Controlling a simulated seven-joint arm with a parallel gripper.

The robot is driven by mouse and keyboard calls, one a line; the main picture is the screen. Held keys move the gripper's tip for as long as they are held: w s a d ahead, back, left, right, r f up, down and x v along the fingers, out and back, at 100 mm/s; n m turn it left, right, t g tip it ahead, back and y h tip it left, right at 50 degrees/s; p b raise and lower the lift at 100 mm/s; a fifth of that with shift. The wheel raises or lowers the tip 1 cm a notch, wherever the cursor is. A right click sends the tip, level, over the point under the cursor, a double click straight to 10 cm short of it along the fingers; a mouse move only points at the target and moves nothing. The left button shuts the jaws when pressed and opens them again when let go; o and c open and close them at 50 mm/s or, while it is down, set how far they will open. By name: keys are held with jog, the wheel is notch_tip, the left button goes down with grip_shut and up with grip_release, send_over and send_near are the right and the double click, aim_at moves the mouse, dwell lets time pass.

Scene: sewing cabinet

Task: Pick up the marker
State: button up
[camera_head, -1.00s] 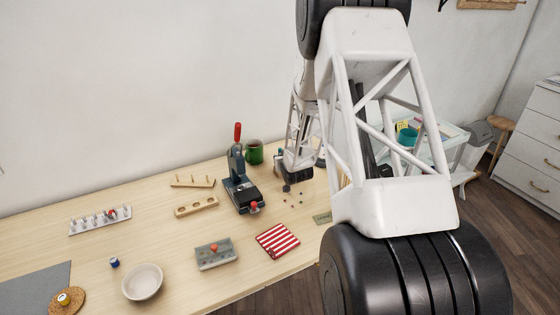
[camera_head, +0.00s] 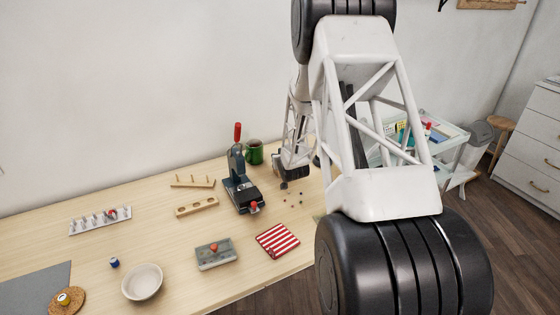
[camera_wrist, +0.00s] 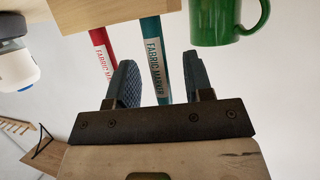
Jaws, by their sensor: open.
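A teal marker (camera_wrist: 153,50) labelled "FABRIC MARKER" shows in the wrist view, and a red marker (camera_wrist: 101,48) with a similar label is to its left. My gripper (camera_wrist: 160,70) is open, and the teal marker appears in the gap between its two fingers. The red marker is outside the left finger. I cannot tell how deep the teal marker sits between the fingers. In the head view my gripper (camera_head: 286,184) is low over the back right of the table. I cannot make out the markers there.
A green mug (camera_head: 254,154) stands close to my gripper; it also shows in the wrist view (camera_wrist: 215,22). A light wooden block (camera_wrist: 115,10) overlaps the markers' ends. A press with a red handle (camera_head: 238,175) stands left of the gripper.

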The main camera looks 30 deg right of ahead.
jog(key=shift+x, duration=1.4)
jog(key=shift+c, duration=0.2)
grip_shut()
